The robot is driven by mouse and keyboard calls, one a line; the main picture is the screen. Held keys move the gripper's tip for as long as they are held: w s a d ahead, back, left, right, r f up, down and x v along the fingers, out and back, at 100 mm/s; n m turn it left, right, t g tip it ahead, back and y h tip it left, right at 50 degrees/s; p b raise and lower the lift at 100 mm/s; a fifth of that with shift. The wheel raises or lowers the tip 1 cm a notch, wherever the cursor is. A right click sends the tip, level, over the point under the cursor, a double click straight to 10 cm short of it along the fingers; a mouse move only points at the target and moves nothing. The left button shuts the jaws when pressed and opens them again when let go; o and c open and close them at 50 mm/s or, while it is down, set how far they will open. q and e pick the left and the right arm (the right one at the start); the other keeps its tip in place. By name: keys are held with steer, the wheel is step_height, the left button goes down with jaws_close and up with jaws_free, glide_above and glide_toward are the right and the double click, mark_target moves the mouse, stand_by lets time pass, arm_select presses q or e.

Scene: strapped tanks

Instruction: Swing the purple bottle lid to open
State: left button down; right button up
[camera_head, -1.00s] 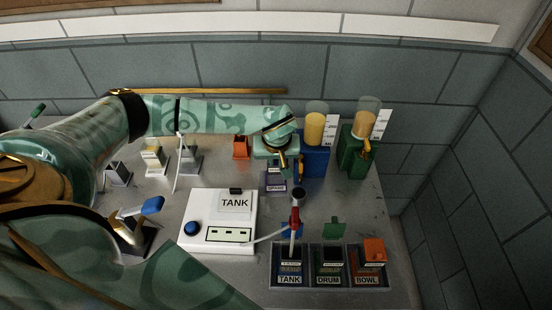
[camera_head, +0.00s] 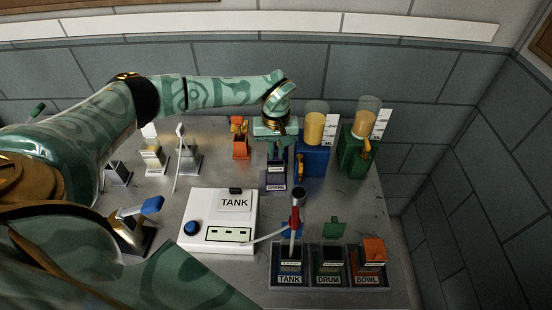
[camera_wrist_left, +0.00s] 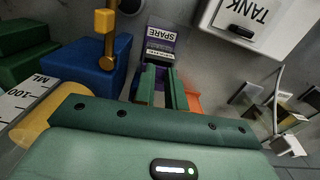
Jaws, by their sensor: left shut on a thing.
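The purple bottle (camera_head: 275,185), with a SPARE label, stands in the middle of the table, left of the blue dispenser. It also shows in the left wrist view (camera_wrist_left: 160,42), partly covered by the fingers. My left gripper (camera_head: 277,158) is over its back side and points down. In the left wrist view its green fingers (camera_wrist_left: 162,90) are shut on a purple part at the bottle's far end, apparently the lid. The fingers hide most of that part, so the lid's exact angle cannot be told. My right gripper is not in view.
A blue dispenser (camera_head: 315,160) and a green dispenser (camera_head: 356,158) stand close on the right. An orange bottle (camera_head: 240,148) is at the left. In front are a white TANK box (camera_head: 216,222) and a dark tray (camera_head: 330,291) with labelled compartments.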

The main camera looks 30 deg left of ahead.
arm_select(q)
steer(key=shift+w+b, duration=0.1)
steer(key=shift+b, duration=0.2)
steer(key=shift+w+a+r+g+h+b, duration=0.15)
steer(key=shift+w+a+g+h+b, duration=0.35)
steer(key=shift+g+b, duration=0.6)
steer(key=shift+w+r+g+h+b, duration=0.25)
steer(key=shift+g+h+b, duration=0.2)
steer(key=shift+b, duration=0.45)
steer(key=shift+r, duration=0.2)
steer(key=c, duration=1.4)
jaws_free()
steer(key=shift+o, duration=0.2)
